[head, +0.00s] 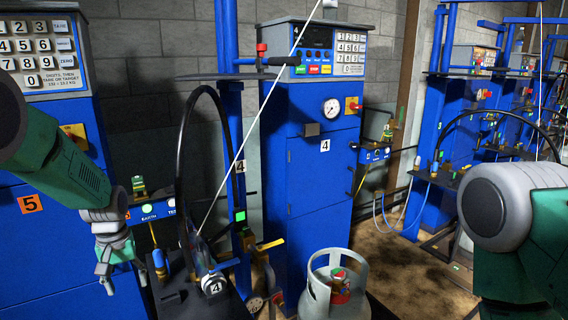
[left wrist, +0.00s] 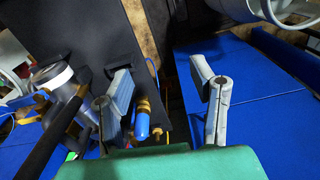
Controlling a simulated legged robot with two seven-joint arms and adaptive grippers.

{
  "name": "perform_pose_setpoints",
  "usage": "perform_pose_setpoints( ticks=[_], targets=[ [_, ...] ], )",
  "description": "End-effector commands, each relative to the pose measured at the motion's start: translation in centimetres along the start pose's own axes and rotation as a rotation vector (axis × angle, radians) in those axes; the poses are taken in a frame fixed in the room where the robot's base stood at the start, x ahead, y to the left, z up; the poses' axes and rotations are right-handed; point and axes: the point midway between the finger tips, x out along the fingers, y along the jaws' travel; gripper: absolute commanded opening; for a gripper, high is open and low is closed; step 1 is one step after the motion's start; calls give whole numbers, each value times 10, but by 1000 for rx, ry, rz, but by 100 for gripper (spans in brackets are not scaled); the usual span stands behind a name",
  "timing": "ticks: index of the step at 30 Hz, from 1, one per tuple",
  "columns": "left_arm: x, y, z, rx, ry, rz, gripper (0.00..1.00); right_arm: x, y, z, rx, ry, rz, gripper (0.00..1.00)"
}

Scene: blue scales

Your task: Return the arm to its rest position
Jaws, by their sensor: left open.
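My left arm (head: 50,155) comes in from the left side of the head view, green with a dark joint. Its left gripper (head: 122,284) hangs downward in front of the blue cabinet marked 5. In the left wrist view the two grey fingers (left wrist: 162,85) stand well apart with nothing held between them. A brass fitting with a blue cap (left wrist: 142,120) shows beyond the gap; whether a finger touches it I cannot tell. My right arm (head: 520,220) shows only as a grey and green link at the right edge; its gripper is out of view.
A blue scale cabinet marked 4 (head: 310,175) stands in the middle, with a grey gas cylinder (head: 333,298) in front. A black hose (head: 183,130) arches beside the gripper. Blue-capped fittings (head: 159,262) are close to its right. More blue scales (head: 455,110) stand at the right.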

Motion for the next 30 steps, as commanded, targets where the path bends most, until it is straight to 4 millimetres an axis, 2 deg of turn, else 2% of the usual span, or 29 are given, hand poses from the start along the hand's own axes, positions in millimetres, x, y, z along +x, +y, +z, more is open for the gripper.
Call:
perform_pose_setpoints(
  ticks=[5,11,14,17,19,21,24,27,30],
  targets=[
    [39,-5,28,42,3,-12,51,0,0,0,0,1,0,40],
    [92,-15,77,116,12,-25,51,0,0,0,0,0,0,40],
    [124,-24,115,169,15,-32,51,0,0,0,0,0,0,40],
    [157,-38,174,246,17,-35,51,0,0,0,0,0,0,40],
    [174,-52,222,311,21,-33,51,0,0,0,0,0,0,40],
    [182,-64,268,373,26,-25,51,0,0,0,0,0,0,40],
    [182,-80,321,445,32,-10,51,0,0,0,0,0,0,40],
    [176,-89,356,495,38,6,51,0,0,0,0,0,0,40],
    [171,-94,372,520,46,16,51,0,0,0,0,0,0,40]
  ],
)
